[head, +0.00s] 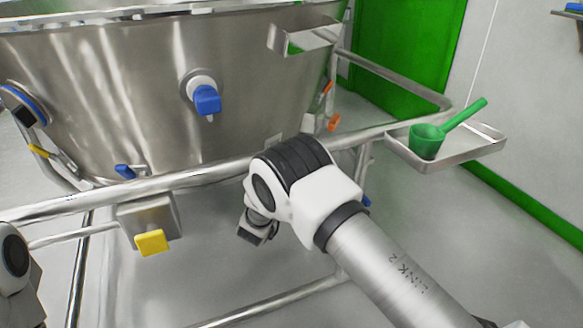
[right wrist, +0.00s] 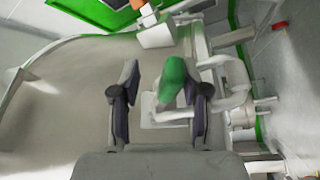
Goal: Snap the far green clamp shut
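In the right wrist view a rounded green piece (right wrist: 172,80), which looks like the green clamp's handle, stands between the fingers of my right gripper (right wrist: 160,82). The gripper is open, with a finger on each side. The green piece is closer to the right-hand finger; I cannot tell if they touch. A white or pale metal part shows behind and below it. In the head view my right arm covers this spot, and no green clamp shows there. Only part of my left arm shows at the lower left edge; its gripper is out of view.
A large steel vessel (head: 130,90) with a blue handle (head: 207,100) fills the back left. A steel rail (head: 190,176) runs in front of it. A yellow handle (head: 152,242) hangs below the rail. A green scoop (head: 428,142) lies on a tray (head: 458,157) at the right.

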